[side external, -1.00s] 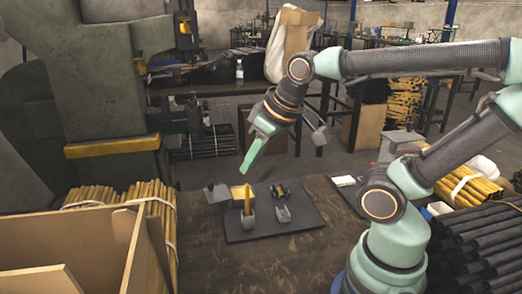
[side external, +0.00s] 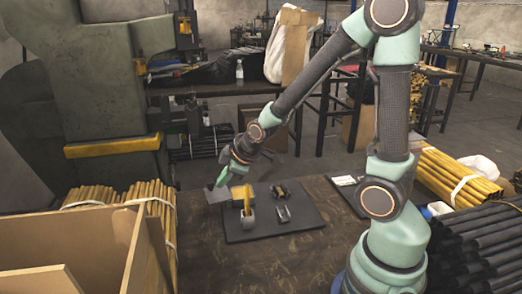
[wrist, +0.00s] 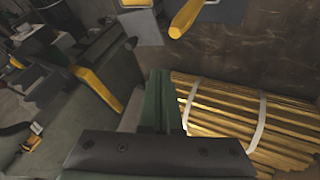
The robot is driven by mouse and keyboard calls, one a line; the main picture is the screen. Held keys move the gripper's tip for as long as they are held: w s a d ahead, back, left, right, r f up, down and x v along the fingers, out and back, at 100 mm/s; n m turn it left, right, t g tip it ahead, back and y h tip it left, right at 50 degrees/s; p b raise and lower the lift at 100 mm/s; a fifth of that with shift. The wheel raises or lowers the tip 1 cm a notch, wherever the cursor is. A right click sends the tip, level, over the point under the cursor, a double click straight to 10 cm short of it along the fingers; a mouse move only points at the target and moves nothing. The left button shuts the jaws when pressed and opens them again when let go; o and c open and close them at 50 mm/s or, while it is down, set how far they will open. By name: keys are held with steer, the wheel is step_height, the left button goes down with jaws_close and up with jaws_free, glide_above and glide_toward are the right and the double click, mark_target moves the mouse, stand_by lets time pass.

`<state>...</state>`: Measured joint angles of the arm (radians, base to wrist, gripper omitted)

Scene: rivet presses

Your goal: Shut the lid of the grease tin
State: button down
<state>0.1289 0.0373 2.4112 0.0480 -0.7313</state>
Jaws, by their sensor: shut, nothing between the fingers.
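The grease tin (side external: 238,192) shows yellow on the left part of the dark mat in the side view. Its grey lid (side external: 216,195) stands out to the left of the tin, open. In the wrist view the lid (wrist: 141,28) is a grey panel near the top edge, with yellow of the tin just above it. My gripper (side external: 219,183) is shut and empty, its green fingertips close to the lid at its upper side. Whether they touch it I cannot tell. The closed fingers (wrist: 160,76) also show in the wrist view, below the lid.
A grey cup (side external: 248,221) with a yellow handle stands in front of the tin. A small dark and yellow item (side external: 281,191) and a grey block (side external: 284,214) are on the mat (side external: 300,224). Bundled yellow rods (side external: 122,195) and a wooden box (side external: 75,240) stand at left.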

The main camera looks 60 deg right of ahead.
mark_target(226, 188)
steer(key=x, duration=0.9)
steer(key=shift+s+d, duration=0.1)
steer(key=shift+d, duration=0.1)
steer(key=shift+w+d+f, duration=0.15)
steer(key=shift+w+d, duration=0.9)
steer(key=shift+d, duration=0.1)
steer(key=shift+w+d, duration=0.35)
steer(key=shift+d, duration=0.05)
steer(key=shift+w+d+m+h, duration=0.15)
steer(key=shift+d+m+h, duration=0.15)
steer(key=shift+m, duration=0.3)
steer(key=shift+d, duration=0.1)
steer(key=shift+w+d, duration=0.2)
steer(key=shift+d, duration=0.5)
steer(key=shift+s+d, duration=0.1)
steer(key=shift+d, duration=0.85)
steer(key=shift+s+d+h, duration=0.3)
steer(key=shift+s+d, duration=0.15)
steer(key=shift+d, duration=0.35)
steer(key=shift+s+d, duration=0.1)
